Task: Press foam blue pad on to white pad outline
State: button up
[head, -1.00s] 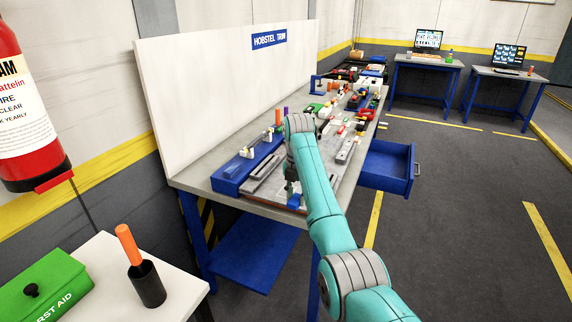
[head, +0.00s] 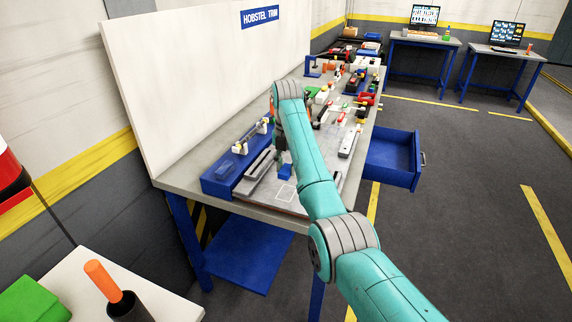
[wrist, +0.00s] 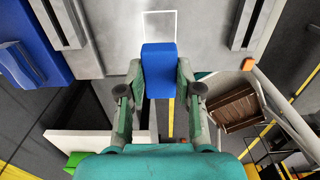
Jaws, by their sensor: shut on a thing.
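The blue foam pad (wrist: 159,68) is held between the two fingers of my gripper (wrist: 158,85) in the wrist view. In the head view the blue pad (head: 285,171) shows below my gripper (head: 281,155), over the grey plate on the workbench. The white pad outline (wrist: 159,22) is a thin white rectangle on the grey plate, just beyond the pad in the wrist view. In the head view the outline (head: 285,193) lies nearer the bench's front edge than the pad. The pad covers part of the outline's near side in the wrist view. I cannot tell if the pad touches the plate.
A blue fixture block (head: 228,175) and a long grey rail (head: 257,170) lie left of the outline. Several tools and parts crowd the bench behind. An open blue drawer (head: 393,160) juts out at right. A white backboard (head: 215,75) stands along the bench.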

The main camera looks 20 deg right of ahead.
jog(key=shift+w, duration=0.1)
jog(key=shift+w+d+r, duration=0.1)
jog(key=shift+d, duration=0.05)
send_over(287, 192)
jog(key=shift+f, duration=2.3)
jog(key=shift+f, duration=0.2)
jog(key=shift+f, duration=0.95)
jog(key=shift+f, duration=0.75)
dwell(0.5)
jog(key=o, duration=0.8)
